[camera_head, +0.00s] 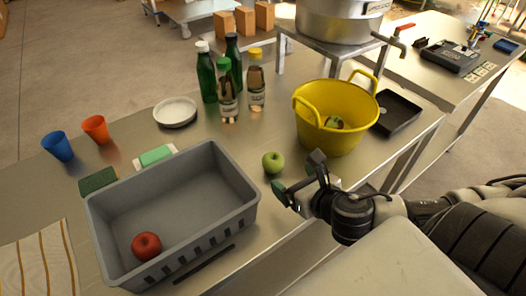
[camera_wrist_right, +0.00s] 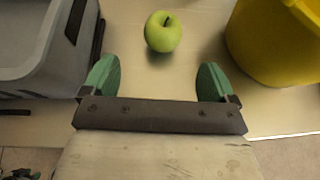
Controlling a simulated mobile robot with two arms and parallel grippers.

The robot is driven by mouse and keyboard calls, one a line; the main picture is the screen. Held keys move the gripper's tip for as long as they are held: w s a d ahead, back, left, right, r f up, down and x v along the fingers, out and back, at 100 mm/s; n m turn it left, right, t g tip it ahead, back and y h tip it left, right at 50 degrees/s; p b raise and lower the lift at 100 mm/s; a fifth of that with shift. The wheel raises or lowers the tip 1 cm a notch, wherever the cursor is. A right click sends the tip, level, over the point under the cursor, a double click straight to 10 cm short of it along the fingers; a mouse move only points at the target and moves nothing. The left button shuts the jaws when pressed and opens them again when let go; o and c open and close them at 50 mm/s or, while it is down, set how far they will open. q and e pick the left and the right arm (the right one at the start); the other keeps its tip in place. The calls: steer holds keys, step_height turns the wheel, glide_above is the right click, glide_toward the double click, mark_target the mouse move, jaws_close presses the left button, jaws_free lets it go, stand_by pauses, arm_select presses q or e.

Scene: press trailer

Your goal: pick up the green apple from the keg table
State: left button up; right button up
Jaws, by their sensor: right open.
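A green apple (camera_head: 273,162) stands on the metal keg table (camera_head: 265,200), between the grey crate and the yellow tub. It also shows in the right wrist view (camera_wrist_right: 163,32), stem up, beyond the fingertips and roughly midway between them. My right gripper (camera_head: 297,175) is near the table's front edge, just right of and in front of the apple. Its two green-padded fingers (camera_wrist_right: 159,82) are open with nothing between them, and they are apart from the apple. My left gripper is not in these views.
A grey crate (camera_head: 223,224) holding a red apple (camera_head: 146,246) stands left of the green apple. A yellow tub (camera_head: 330,136) stands right, with a black tray (camera_head: 396,113) beyond. Bottles (camera_head: 228,97), a white bowl (camera_head: 175,112) and cups (camera_head: 95,129) stand farther back.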

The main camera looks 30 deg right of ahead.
mark_target(279, 166)
steer(key=x, duration=0.4)
steer(key=shift+w, duration=0.35)
steer(key=p+x, duration=0.1)
steer(key=x, duration=0.4)
steer(key=shift+d, duration=0.2)
steer(key=shift+w+f, duration=0.2)
steer(key=shift+w, duration=0.2)
steer(key=shift+s, duration=0.1)
steer(key=shift+c, duration=1.3)
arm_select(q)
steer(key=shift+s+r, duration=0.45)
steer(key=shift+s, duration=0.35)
arm_select(e)
steer(key=c, duration=0.7)
